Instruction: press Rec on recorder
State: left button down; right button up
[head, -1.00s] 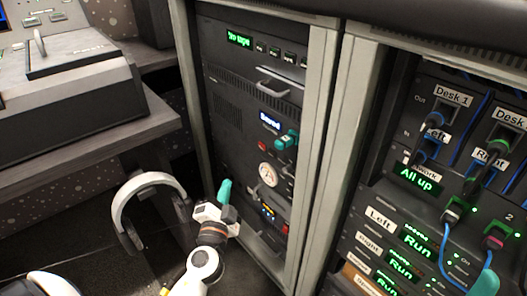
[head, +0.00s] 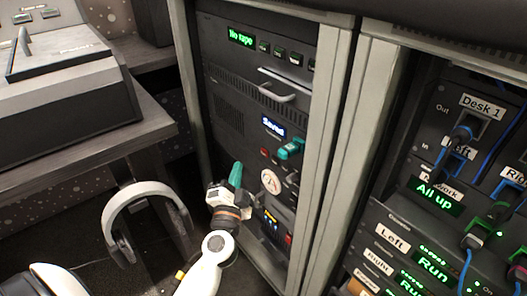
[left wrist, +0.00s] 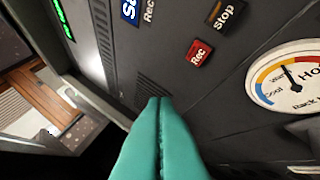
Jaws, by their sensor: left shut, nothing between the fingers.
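The recorder (head: 246,132) is a dark unit in the left rack with a lit blue "Saved" display (head: 273,127). Its red Rec button (head: 264,152) sits below the display. In the left wrist view the red button (left wrist: 197,53) reads "Rec", beside a dark Stop button (left wrist: 226,14). My left gripper (head: 237,168) has teal fingers, shut and empty, left of and slightly below Rec in the head view. In the left wrist view the shut fingertips (left wrist: 158,102) are below and left of Rec, apart from it in the picture. My right gripper is not in view.
A round gauge (head: 270,181) lies just below the recorder. A teal piece (head: 290,148) sticks out to the right of Rec. A handle (head: 277,95) juts out above. Headphones (head: 145,190) hang left of my arm. A patch rack (head: 440,200) stands on the right.

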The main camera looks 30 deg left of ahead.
aim_at(261, 147)
pick_arm(q)
jog(key=shift+w+d, duration=0.35)
jog(key=shift+w, duration=0.5)
jog(key=shift+w+d, duration=0.35)
jog(key=shift+w, duration=0.5)
jog(key=shift+w+d, duration=0.35)
jog(key=shift+w, duration=0.5)
jog(key=shift+w+b, duration=0.15)
jog(key=shift+b, duration=0.15)
jog(key=shift+w+d, duration=0.15)
jog(key=shift+w, duration=0.1)
jog(key=shift+w+d, duration=0.1)
jog(key=shift+w, duration=0.2)
dwell(0.4)
jog(key=shift+s+a+b, duration=0.25)
jog(key=shift+s+b, duration=0.05)
jog(key=shift+s, duration=0.4)
jog(key=shift+s, duration=0.1)
jog(key=shift+s+a, duration=0.35)
jog(key=shift+s, duration=0.4)
jog(key=shift+s+a, duration=0.3)
jog(key=shift+s, duration=0.45)
jog(key=shift+s+a, duration=0.35)
jog(key=shift+s, duration=0.4)
